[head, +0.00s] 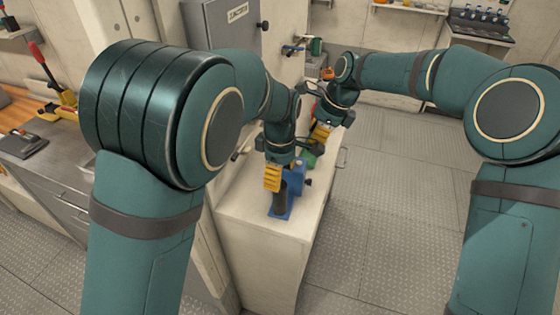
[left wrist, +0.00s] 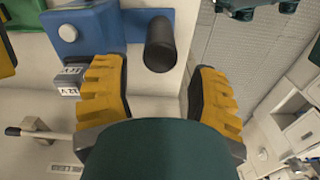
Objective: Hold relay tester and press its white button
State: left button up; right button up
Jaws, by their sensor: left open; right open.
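The relay tester (head: 298,175) is a blue device with a dark upright cylinder (head: 279,197), on a blue base on the cabinet top. In the left wrist view its blue body (left wrist: 103,22) is at upper left, with a round white button (left wrist: 67,33) on it. The black cylinder (left wrist: 160,45) is right of the body. My left gripper (head: 272,178) is open above the cylinder; in the wrist view its yellow fingers (left wrist: 160,78) are on either side of it, with visible gaps. My right gripper (head: 321,131) is farther back, beyond the tester; its fingertips are partly visible.
The tester stands on a white cabinet (head: 255,224) with clear top around its front. A green object (head: 308,158) is behind the tester. A counter with tools is at left; metal floor is open at right.

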aim_at(280, 195)
pick_arm(q)
notch_tip(280, 195, down, 8)
jog(key=shift+f, duration=0.1)
dwell(0.4)
grip_shut()
pick_arm(e)
grip_shut()
dwell(1.2)
